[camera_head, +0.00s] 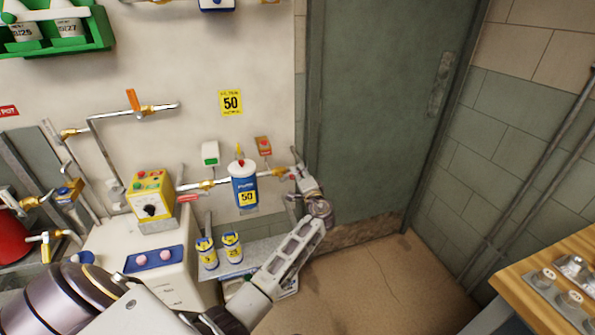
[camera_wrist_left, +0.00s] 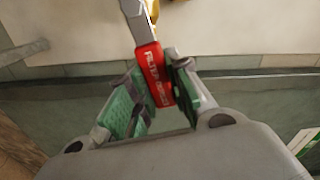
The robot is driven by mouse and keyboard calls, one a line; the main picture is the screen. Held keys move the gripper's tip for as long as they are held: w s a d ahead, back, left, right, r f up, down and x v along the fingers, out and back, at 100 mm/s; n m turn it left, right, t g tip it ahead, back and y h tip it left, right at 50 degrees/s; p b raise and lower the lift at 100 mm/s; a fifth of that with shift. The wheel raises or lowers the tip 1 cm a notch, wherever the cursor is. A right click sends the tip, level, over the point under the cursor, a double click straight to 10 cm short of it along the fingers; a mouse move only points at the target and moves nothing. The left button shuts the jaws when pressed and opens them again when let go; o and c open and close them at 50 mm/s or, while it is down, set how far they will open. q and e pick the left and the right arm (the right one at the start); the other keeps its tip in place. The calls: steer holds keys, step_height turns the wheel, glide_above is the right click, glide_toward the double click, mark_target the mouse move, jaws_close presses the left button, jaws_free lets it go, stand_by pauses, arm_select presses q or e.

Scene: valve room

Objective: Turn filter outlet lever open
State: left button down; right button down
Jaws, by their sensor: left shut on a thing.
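The filter outlet lever (camera_wrist_left: 155,73) is a red handle with white lettering in the left wrist view. It hangs from a grey and brass fitting at the top. My left gripper (camera_wrist_left: 153,98) is shut on it, with green-padded fingers on either side. In the head view my left gripper (camera_head: 300,180) is at the pipe right of the blue filter housing (camera_head: 245,186), which is marked 50. There my gripper mostly hides the lever. My right gripper is in neither view.
A yellow control box (camera_head: 151,195) stands left of the filter. A grey-green door (camera_head: 385,110) is on the right. A wooden bench (camera_head: 550,265) stands at lower right, with open floor (camera_head: 390,285) between.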

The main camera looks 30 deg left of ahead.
arm_select(q)
steer(key=shift+w+d+f+m, duration=0.1)
steer(key=shift+f+m, duration=0.45)
steer(key=shift+m, duration=0.45)
steer(key=shift+f+m, duration=0.3)
steer(key=shift+m, duration=0.2)
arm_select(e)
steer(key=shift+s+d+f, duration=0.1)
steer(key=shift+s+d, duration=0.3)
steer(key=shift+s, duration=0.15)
arm_select(q)
steer(key=c, duration=1.3)
jaws_free()
